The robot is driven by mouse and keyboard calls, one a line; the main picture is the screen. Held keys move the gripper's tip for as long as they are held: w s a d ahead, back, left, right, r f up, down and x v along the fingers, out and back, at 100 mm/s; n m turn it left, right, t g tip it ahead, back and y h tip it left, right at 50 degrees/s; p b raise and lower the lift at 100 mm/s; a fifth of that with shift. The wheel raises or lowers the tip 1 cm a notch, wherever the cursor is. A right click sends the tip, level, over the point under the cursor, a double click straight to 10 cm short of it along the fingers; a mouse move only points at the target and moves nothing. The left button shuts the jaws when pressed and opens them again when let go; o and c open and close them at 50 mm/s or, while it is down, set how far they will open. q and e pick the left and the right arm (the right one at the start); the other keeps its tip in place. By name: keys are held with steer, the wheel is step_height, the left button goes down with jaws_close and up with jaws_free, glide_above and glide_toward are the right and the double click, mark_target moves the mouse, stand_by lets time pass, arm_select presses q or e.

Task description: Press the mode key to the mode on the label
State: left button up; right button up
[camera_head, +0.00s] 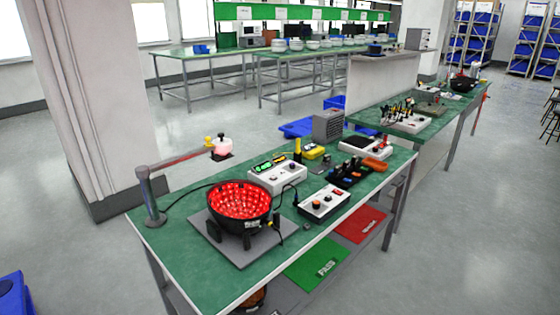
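Neither of my grippers is in view. A mode key and its label are too small to make out. A white box with green lit displays (277,177) stands on the green-topped bench (180,250), behind the red-lit bowl. A third white box (364,148) with a dark top panel sits farther back. The writing on all of these is unreadable.
A black bowl with a red-lit inside (240,200) stands on a grey plate. A grey post (150,197) carries a bar at the bench's left. Green (318,262) and red (360,224) panels lie below.

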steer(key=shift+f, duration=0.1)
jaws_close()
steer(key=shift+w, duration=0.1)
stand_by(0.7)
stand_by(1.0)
